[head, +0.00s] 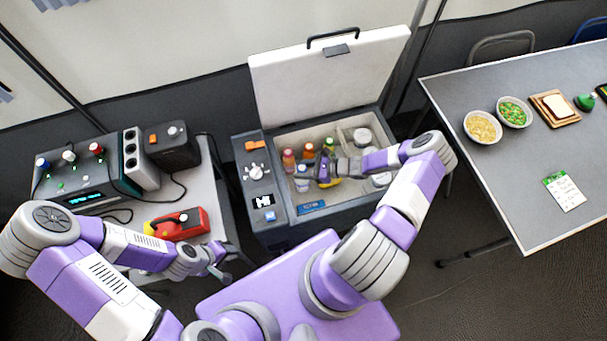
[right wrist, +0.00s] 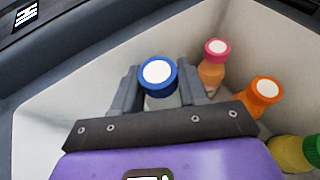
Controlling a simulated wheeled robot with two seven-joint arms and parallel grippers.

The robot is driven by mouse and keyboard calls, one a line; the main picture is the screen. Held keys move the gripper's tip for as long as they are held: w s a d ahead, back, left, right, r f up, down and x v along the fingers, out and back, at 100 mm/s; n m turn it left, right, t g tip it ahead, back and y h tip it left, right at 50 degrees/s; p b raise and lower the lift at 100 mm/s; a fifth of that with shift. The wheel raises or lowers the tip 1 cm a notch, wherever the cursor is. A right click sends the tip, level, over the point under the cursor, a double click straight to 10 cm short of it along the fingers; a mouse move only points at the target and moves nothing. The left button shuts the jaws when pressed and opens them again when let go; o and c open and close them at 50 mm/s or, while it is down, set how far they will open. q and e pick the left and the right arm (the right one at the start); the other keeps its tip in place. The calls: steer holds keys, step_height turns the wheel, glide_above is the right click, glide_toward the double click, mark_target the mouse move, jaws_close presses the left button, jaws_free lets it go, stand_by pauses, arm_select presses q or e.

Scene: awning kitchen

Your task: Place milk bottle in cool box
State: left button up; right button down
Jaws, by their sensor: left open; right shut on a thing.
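The cool box (head: 283,236) stands open in the middle of the head view, its white lid (head: 330,82) tilted up at the back. My right gripper (head: 310,172) is inside it, near the left inner wall. In the right wrist view its two fingers (right wrist: 164,86) are shut on the milk bottle, a pale bottle with a blue-rimmed white cap (right wrist: 158,72). The bottle looks upright and its lower part is hidden. In the head view the bottle shows small (head: 302,184). My left gripper (head: 212,266) is open and empty, left of the box.
Pink-capped (right wrist: 212,65) and orange-capped (right wrist: 261,95) bottles and a green-capped yellow one (right wrist: 293,152) stand in the box, with jars (head: 362,137) at its right. A side table (head: 205,180) with devices is left. A grey table (head: 490,170) with food is right.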

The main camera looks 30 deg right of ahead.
steer(key=shift+f+b, duration=0.45)
steer(key=shift+f, duration=1.15)
steer(key=shift+f, duration=0.15)
steer(key=c, duration=0.6)
jaws_free()
steer(key=p+v, duration=0.1)
steer(key=v, duration=1.1)
